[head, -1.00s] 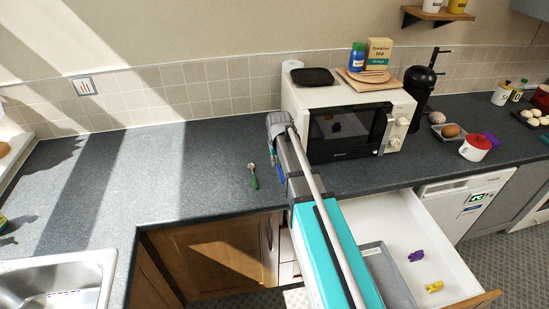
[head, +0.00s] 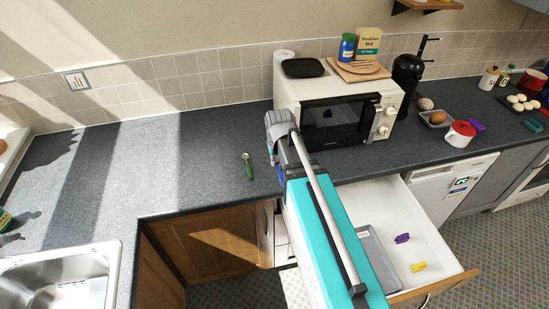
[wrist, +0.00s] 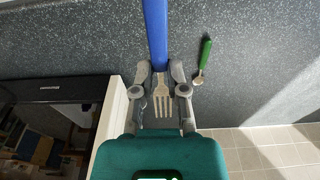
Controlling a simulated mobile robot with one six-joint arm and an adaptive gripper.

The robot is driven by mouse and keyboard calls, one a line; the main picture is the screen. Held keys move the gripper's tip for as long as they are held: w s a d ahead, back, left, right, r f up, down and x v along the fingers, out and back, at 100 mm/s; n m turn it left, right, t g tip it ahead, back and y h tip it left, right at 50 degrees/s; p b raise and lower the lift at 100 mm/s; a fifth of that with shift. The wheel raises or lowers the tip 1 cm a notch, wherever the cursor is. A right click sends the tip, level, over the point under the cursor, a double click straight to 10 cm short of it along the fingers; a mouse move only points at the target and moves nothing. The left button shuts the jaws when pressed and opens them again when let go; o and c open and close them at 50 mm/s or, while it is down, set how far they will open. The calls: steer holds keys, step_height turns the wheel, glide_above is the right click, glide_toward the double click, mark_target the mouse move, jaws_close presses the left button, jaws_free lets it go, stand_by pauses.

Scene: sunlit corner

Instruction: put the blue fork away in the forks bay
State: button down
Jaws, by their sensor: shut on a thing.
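The fork has a blue handle and a metal head with tines. In the wrist view the fork (wrist: 156,35) lies lengthwise between my fingers, its tines pointing back toward my palm. My gripper (wrist: 162,76) is shut on it around the neck. I cannot tell whether the fork touches the worktop. In the head view my arm covers most of my gripper, over the worktop left of the microwave. A grey tray (head: 368,236) sits in the open drawer (head: 432,222). My arm hides part of the tray, and I cannot make out a forks bay in it.
A green-handled spoon (head: 249,170) lies on the worktop beside the fork. The white microwave (head: 290,95) stands close on the right. Purple (head: 402,238) and yellow (head: 418,267) clips lie in the drawer. The worktop (head: 150,155) to the left is clear up to the sink (head: 75,260).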

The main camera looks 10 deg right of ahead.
mark_target(277, 164)
steer(key=shift+f, duration=0.1)
stand_by(0.5)
step_height(277, 164, down, 3)
steer(key=b, duration=0.3)
steer(key=shift+s+a, duration=0.1)
steer(key=shift+s, duration=0.05)
stand_by(0.4)
